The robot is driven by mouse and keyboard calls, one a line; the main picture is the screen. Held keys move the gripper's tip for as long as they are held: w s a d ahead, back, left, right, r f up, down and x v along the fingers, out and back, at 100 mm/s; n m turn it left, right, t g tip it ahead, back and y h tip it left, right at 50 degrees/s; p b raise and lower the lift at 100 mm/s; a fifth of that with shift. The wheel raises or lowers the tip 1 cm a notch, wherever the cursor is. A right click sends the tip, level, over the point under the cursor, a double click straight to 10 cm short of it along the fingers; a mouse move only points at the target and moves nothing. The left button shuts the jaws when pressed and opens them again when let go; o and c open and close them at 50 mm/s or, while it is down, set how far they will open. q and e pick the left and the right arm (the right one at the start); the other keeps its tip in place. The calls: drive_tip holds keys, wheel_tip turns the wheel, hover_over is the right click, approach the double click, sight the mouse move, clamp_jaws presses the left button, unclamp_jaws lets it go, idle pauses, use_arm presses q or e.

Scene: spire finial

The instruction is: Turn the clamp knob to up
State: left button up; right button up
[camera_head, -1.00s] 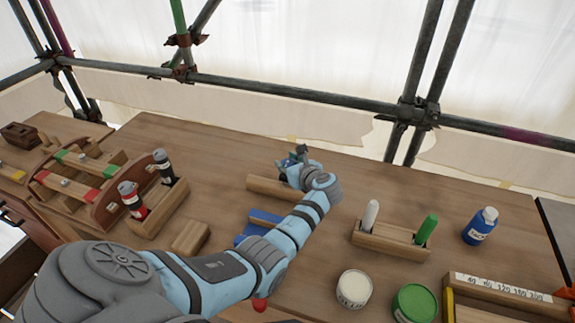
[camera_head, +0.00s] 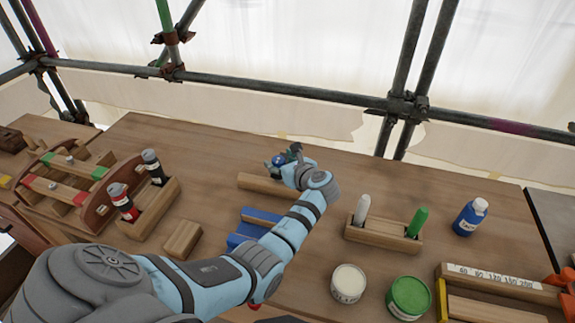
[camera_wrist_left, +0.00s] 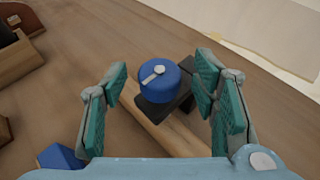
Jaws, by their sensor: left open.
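The clamp knob (camera_wrist_left: 159,80) is a blue round knob with a pale pointer on top, on a dark clamp body (camera_wrist_left: 168,108) fixed by a wooden block (camera_wrist_left: 160,132). In the wrist view the pointer runs from upper right to lower left. My left gripper (camera_wrist_left: 168,88) is open, with its teal finger pads on either side of the knob and apart from it. In the head view the left gripper (camera_head: 287,158) is over the wooden block (camera_head: 262,183), and the knob is partly hidden by it. My right gripper is not in view.
A blue block (camera_head: 246,237) lies under my left arm. A wooden holder with red and dark bottles (camera_head: 154,208) stands left. A marker holder (camera_head: 382,238), a blue bottle (camera_head: 470,217), and white (camera_head: 348,283) and green (camera_head: 409,298) tins stand right.

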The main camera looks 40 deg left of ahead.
use_arm(q)
drive_tip(key=v, duration=1)
drive_tip(key=shift+r, duration=0.1)
